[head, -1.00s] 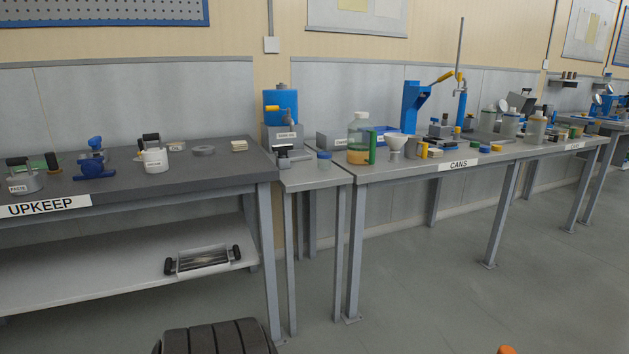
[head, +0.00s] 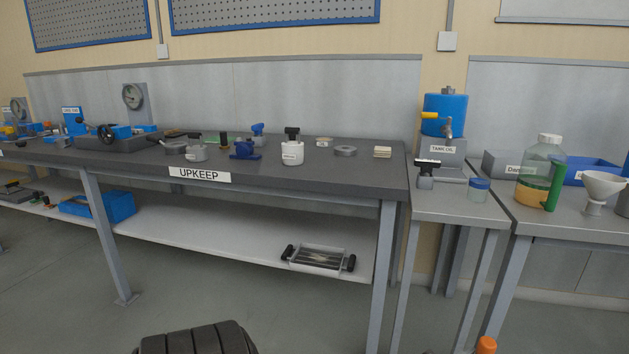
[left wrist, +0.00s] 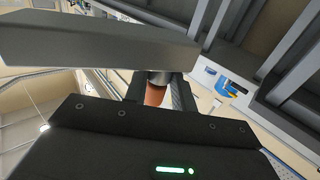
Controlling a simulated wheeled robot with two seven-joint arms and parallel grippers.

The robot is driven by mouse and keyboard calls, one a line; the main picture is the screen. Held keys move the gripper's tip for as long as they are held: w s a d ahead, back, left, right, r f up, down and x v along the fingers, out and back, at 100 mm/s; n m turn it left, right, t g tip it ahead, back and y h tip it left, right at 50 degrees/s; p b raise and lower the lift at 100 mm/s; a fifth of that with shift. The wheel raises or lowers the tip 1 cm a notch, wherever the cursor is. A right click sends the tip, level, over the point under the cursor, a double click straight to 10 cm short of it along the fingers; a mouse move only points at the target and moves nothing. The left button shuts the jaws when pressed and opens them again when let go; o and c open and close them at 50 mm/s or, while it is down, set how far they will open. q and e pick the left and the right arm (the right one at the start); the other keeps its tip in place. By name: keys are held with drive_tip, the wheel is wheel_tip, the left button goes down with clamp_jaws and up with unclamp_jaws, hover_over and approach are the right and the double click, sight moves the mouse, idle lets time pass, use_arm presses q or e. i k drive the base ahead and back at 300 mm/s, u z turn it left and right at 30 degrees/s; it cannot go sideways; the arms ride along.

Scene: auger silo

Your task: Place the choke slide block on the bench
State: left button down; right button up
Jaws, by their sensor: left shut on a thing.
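My left gripper (left wrist: 160,95) shows in the left wrist view, with its dark body across the bottom. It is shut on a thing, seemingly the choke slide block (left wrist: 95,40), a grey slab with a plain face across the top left. A short metal stem and an orange-brown part sit between slab and gripper body; I cannot tell what they belong to. The block and gripper are not seen in the head view. The grey-topped bench (head: 370,178) labelled UPKEEP spans the head view's left and middle. My right gripper is in neither view.
On the bench stand a white lidded pot (head: 292,152), a blue fitting (head: 245,150), a grey ring (head: 345,151) and a dark tray (head: 115,143). A small side table (head: 440,205) with a blue tank (head: 445,112) adjoins on the right. The bench's front strip is partly bare.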

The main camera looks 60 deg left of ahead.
sight(364, 174)
drive_tip(key=u, duration=0.5)
drive_tip(key=i, duration=0.5)
drive_tip(key=u, duration=0.4)
